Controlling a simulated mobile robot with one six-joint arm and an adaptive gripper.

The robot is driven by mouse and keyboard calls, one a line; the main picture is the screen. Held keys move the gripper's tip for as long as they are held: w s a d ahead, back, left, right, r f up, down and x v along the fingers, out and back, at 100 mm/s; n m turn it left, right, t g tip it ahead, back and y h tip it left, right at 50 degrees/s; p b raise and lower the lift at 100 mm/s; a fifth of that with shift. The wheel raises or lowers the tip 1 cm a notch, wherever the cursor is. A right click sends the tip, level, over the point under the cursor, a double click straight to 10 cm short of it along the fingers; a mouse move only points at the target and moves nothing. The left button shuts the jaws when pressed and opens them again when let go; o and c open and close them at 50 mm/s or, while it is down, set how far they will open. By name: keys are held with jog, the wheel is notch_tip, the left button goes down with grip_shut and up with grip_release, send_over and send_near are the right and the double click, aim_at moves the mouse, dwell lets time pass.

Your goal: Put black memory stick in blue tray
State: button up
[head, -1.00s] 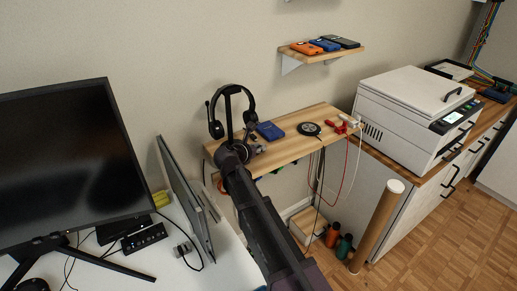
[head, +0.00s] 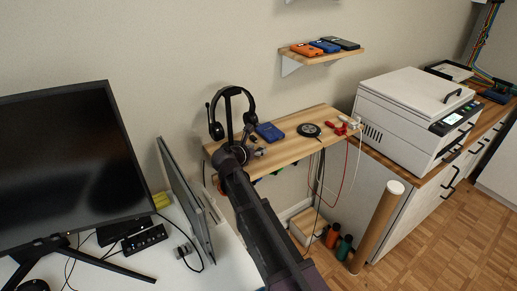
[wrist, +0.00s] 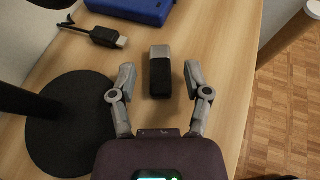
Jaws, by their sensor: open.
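The black memory stick (wrist: 160,78), with a silver connector end, lies on the wooden shelf in the wrist view. My gripper (wrist: 160,74) is open, with one finger on each side of the stick and a gap to both. In the head view my gripper (head: 252,148) is over the shelf near the headphone stand, and the stick cannot be made out clearly. A flat blue object (head: 270,132) lies on the shelf behind; it also shows at the top of the wrist view (wrist: 145,8). I cannot tell whether it is the blue tray.
A black headphone stand (head: 229,110) is close to the left of my gripper; its round base (wrist: 65,125) shows in the wrist view. A black cable plug (wrist: 100,35) lies beyond. A round black pad (head: 309,130) and red items (head: 341,128) are farther right.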

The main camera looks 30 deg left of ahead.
jog(key=p+v, duration=0.2)
jog(key=v, duration=0.4)
jog(key=shift+s+r, duration=0.1)
jog(key=shift+s, duration=0.15)
dwell(0.6)
jog(key=w+d+f+m+g+h, duration=0.1)
jog(key=w+d+f+m+g, duration=0.15)
jog(key=d+m, duration=0.6)
jog(key=w+d+f+m+g+h, duration=0.1)
jog(key=w+d+f+m+g, duration=0.15)
jog(key=d, duration=1.15)
jog(key=w+d+f+m+g+h, duration=0.1)
jog(key=w+d+f+m+g, duration=0.15)
jog(key=d+m, duration=0.6)
jog(key=s+d+f+m+g+y, duration=0.1)
jog(key=s+d+m, duration=0.3)
jog(key=d, duration=0.4)
jog(key=s+d+f+m+g+y, duration=0.1)
jog(key=s+d+m+g, duration=0.2)
jog(key=d+m, duration=0.3)
jog(key=s+d+f+m+g+y, duration=0.2)
jog(key=s+d+m, duration=0.3)
jog(key=d, duration=0.7)
jog(key=shift+d, duration=0.25)
jog(key=shift+s+m, duration=0.15)
jog(key=shift+m, duration=0.1)
